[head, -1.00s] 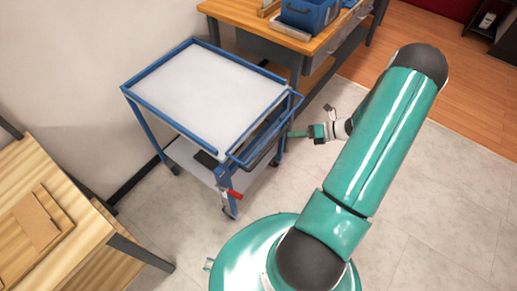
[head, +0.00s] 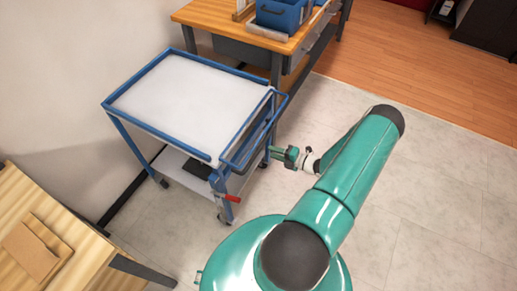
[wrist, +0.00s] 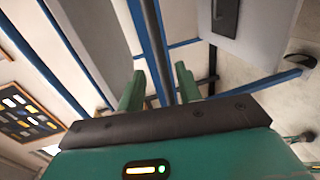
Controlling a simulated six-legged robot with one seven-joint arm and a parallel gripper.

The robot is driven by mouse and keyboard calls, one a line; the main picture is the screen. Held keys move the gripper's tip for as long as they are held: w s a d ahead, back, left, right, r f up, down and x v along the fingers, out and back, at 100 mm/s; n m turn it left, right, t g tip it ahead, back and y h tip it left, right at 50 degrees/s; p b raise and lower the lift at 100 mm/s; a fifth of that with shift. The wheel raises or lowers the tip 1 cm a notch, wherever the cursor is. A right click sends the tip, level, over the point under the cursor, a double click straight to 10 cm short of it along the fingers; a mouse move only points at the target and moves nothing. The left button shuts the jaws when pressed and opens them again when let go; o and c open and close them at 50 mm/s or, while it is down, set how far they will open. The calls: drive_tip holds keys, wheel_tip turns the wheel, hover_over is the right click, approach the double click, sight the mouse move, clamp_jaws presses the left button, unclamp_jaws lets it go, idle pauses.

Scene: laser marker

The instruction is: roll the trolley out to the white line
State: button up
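The trolley (head: 190,105) has a blue frame, a white top and a lower shelf, and stands by the wall in the head view. Its blue handle (head: 284,101) is on the right side. A red lever (head: 232,198) sits low near its front corner. My gripper (head: 276,153) is just right of the trolley, below handle height. In the wrist view my gripper (wrist: 160,71) has its two green fingers apart, with a blue bar (wrist: 151,40) of the trolley seen between and beyond them. I cannot tell whether they touch it. No white line shows.
A wooden bench (head: 230,24) with a blue bin (head: 281,14) stands behind the trolley. A wooden table (head: 60,232) is at the lower left. Pale tiled floor (head: 440,200) to the right is clear, with wood flooring (head: 430,75) beyond.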

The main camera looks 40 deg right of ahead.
sight(260, 147)
drive_tip(key=x, duration=0.7)
drive_tip(key=shift+w+a+f, duration=0.1)
drive_tip(key=shift+w+a, duration=0.05)
drive_tip(key=shift+w, duration=0.05)
clamp_jaws()
